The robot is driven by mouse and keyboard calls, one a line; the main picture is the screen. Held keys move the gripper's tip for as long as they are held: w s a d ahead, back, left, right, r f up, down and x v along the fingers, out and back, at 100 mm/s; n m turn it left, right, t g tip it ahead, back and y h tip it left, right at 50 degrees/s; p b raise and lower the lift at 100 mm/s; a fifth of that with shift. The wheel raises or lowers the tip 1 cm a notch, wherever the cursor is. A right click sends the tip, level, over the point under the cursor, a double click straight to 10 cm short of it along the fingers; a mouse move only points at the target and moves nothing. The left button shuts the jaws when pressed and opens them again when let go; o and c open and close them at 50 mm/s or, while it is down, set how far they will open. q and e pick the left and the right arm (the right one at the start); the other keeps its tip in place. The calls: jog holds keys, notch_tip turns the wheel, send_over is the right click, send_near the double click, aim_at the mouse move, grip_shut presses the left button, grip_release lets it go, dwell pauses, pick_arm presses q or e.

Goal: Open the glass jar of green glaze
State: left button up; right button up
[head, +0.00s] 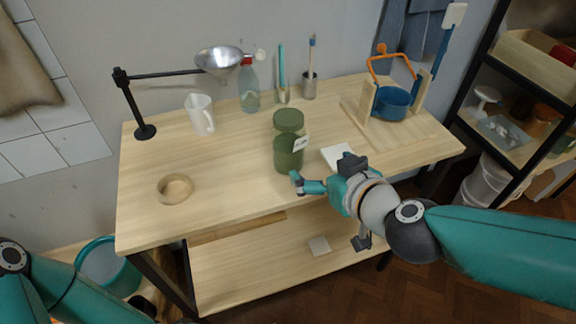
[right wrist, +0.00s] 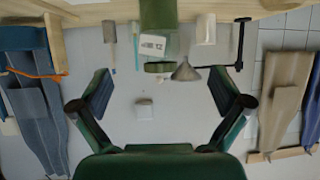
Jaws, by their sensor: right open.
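The green glaze jar (head: 288,155) stands upright near the front middle of the table, with a white label on its side. A green lid (head: 288,121) sits on top of it. In the right wrist view, which is upside down, the jar (right wrist: 158,14) is at the top centre, with the lid (right wrist: 159,68) below it. My right gripper (head: 322,174) is open and empty, in front of the jar and slightly to its right, apart from it. Its two fingers also show spread in the right wrist view (right wrist: 160,92). My left gripper is outside the view; only my left arm shows.
A white mug (head: 201,114), a bottle (head: 249,90) and brush holders stand behind the jar. A wooden ring (head: 175,188) lies at front left, a white tile (head: 338,157) right of the jar.

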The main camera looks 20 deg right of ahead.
aim_at(294, 143)
jog(key=shift+t, duration=0.3)
jog(key=x, duration=0.6)
jog(key=r+x, duration=0.1)
jog(key=x, duration=0.2)
jog(key=shift+w+a+p, duration=0.15)
jog(key=shift+w+p, duration=0.15)
jog(key=shift+w, duration=0.15)
jog(key=shift+x, duration=2.85)
jog(key=shift+w+r, duration=0.1)
jog(key=shift+r, duration=0.1)
jog(key=c, duration=1.6)
jog(key=shift+r, duration=0.15)
jog(key=shift+c, duration=1.1)
jog(key=shift+d+r, duration=0.1)
jog(key=shift+d, duration=0.1)
